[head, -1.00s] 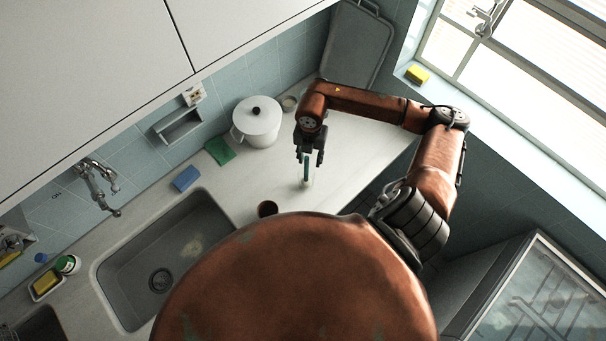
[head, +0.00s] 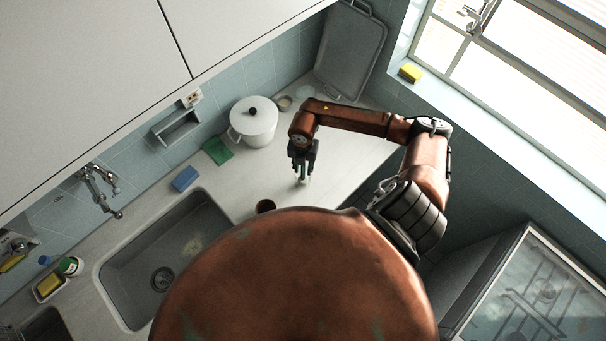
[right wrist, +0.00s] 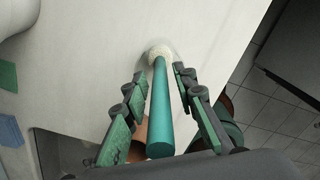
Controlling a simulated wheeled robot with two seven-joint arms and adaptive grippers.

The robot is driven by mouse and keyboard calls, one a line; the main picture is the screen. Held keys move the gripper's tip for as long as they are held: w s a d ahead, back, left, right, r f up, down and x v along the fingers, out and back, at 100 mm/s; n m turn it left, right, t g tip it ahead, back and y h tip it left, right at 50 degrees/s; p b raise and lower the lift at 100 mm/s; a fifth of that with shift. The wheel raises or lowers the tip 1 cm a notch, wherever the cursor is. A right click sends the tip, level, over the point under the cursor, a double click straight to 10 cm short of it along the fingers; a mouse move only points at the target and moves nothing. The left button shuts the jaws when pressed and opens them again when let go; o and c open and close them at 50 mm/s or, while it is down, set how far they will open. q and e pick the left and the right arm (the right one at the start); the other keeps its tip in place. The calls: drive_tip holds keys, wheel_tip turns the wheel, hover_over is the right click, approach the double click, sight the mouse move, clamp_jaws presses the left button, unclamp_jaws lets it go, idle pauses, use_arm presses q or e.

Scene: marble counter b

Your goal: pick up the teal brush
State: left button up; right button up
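The teal brush stands upright on the counter. In the right wrist view its teal handle (right wrist: 161,112) points toward the camera, and its pale bristle head (right wrist: 158,52) is at the far end on the counter. In the head view only its pale lower end (head: 303,181) shows clearly below the gripper. My right gripper (head: 303,166) points down over the brush. In the right wrist view its two fingers (right wrist: 163,95) are open on either side of the handle, with a gap visible on each side. My left gripper is not in view.
A white lidded pot (head: 253,124), a green sponge (head: 217,151) and a blue sponge (head: 185,179) are along the wall. The counter around the brush is clear.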

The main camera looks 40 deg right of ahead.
clamp_jaws()
idle(0.3)
